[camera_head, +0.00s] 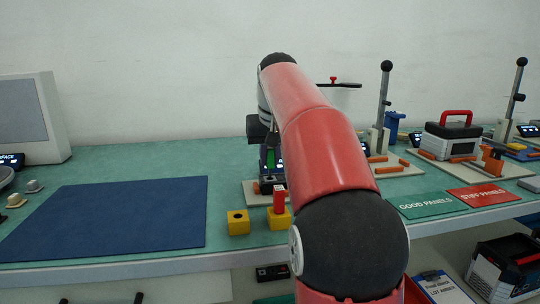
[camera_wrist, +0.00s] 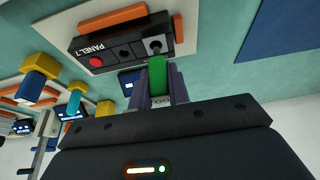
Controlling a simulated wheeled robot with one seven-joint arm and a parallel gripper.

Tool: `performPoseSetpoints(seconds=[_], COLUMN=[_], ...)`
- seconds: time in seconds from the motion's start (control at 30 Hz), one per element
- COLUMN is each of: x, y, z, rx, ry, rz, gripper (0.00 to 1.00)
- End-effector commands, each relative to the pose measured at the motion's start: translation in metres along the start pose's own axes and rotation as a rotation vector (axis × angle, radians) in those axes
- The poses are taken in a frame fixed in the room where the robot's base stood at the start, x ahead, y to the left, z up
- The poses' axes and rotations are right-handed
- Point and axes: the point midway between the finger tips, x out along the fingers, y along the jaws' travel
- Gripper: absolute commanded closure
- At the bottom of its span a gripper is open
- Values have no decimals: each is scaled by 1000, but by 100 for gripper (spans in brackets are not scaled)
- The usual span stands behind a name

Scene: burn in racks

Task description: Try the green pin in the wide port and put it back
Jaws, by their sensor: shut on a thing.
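My gripper (camera_wrist: 162,88) is shut on the green pin (camera_wrist: 158,76), which stands between its two fingers. In the head view the green pin (camera_head: 270,158) is upright above the dark panel box (camera_head: 268,186), partly hidden by my arm. I cannot tell whether the pin touches the fitting or which port is the wide one. A yellow block (camera_head: 238,223) with an empty dark hole stands in front.
Another yellow block (camera_head: 279,222) holds a red pin (camera_head: 279,199) close to my arm. A blue mat (camera_head: 110,215) lies clear at left. Green (camera_head: 420,204) and red (camera_head: 483,194) label mats, lever stands and a toolbox (camera_head: 452,140) are at right.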

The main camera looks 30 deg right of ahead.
Motion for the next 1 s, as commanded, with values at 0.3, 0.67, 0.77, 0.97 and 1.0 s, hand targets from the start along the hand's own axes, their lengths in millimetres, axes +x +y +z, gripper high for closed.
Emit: performPoseSetpoints(seconds=[0.3, 0.67, 0.77, 0.97, 1.0], x=[0, 4, 5, 6, 7], y=[0, 0, 0, 0, 0], z=[0, 2, 2, 3, 3], rx=[0, 0, 0, 0, 0], ry=[0, 0, 0, 1, 1], rz=[0, 0, 0, 0, 0], gripper=[100, 100, 100, 100, 100])
